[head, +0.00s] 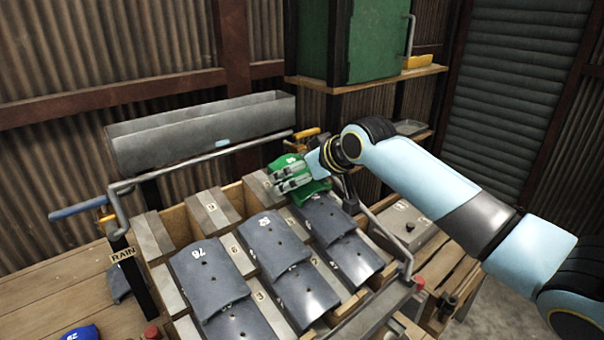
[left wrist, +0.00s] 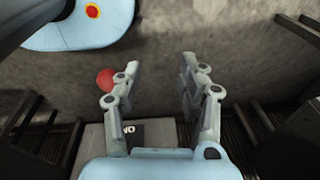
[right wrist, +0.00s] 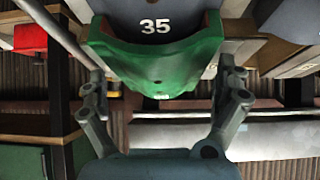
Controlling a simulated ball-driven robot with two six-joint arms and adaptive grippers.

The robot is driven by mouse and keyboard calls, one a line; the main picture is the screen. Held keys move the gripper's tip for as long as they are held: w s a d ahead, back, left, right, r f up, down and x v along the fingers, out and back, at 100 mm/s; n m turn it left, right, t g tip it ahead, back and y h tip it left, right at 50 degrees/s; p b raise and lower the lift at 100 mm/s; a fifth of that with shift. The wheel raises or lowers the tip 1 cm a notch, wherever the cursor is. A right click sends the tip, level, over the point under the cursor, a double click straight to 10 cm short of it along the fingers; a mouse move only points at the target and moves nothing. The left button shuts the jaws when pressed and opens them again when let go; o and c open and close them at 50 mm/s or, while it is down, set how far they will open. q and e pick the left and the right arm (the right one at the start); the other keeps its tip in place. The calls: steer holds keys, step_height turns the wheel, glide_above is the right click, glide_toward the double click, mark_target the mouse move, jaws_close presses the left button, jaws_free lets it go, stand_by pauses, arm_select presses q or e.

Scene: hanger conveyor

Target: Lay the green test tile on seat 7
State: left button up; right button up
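Whether the tile rests on the rack beneath is hidden. I cannot make out a 7 on any seat label; labels 9, 6 and 3 show along the left. My left gripper (left wrist: 158,80) is open and empty, away from the rack, over bare floor.
Several grey slates (head: 208,276) cover the near and right seats. A metal trough (head: 200,130) and a crank rail stand behind the rack. A green cabinet (head: 375,45) is at back right. A blue piece (head: 80,333) lies at the front left.

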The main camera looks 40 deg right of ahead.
steer(key=shift+s, duration=0.1)
steer(key=v, duration=1.2)
stand_by(0.4)
